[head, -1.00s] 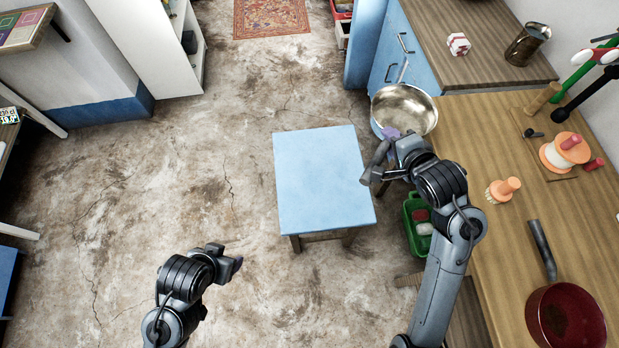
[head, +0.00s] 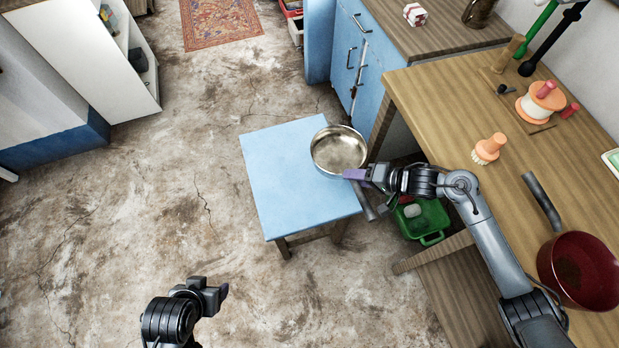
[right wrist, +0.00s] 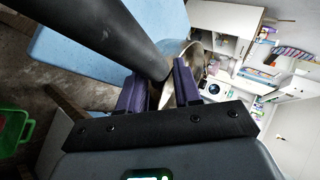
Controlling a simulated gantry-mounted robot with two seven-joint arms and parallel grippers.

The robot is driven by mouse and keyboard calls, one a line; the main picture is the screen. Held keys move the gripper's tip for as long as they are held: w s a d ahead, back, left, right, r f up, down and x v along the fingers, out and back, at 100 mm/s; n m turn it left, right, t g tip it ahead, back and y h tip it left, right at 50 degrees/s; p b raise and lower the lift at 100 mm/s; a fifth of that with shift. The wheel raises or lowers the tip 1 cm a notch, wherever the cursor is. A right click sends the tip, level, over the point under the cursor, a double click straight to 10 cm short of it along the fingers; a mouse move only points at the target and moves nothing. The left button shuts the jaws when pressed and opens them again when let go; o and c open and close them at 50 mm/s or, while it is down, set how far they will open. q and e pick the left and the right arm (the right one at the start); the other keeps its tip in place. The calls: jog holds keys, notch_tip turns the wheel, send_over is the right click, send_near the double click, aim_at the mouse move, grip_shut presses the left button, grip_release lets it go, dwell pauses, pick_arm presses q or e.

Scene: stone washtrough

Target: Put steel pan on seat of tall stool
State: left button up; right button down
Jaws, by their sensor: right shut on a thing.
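The steel pan (head: 338,148) is a shiny round pan in the head view, over the right edge of the stool's blue seat. My right gripper (head: 358,174) is shut on the pan near its lower right side. The tall stool (head: 290,190) has a flat square light-blue seat, otherwise bare. I cannot tell whether the pan touches the seat. My left gripper (head: 215,294) is at the lower left, away from everything; its fingers are unclear.
A wooden table (head: 440,100) stands at the right with a dark red pan (head: 580,270), an orange brush (head: 489,147) and a spool (head: 540,102). A green basket (head: 425,218) is below its edge. Blue cabinets (head: 365,60) stand behind.

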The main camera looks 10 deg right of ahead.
jog(key=x, duration=0.4)
jog(key=s+f+b+x, duration=0.1)
jog(key=x, duration=0.4)
jog(key=s+b+x, duration=0.1)
jog(key=x, duration=0.4)
jog(key=shift+s+a+f, duration=0.15)
jog(key=shift+f, duration=0.4)
jog(key=c, duration=0.8)
grip_release()
jog(key=shift+f+b, duration=0.15)
jog(key=shift+b, duration=0.15)
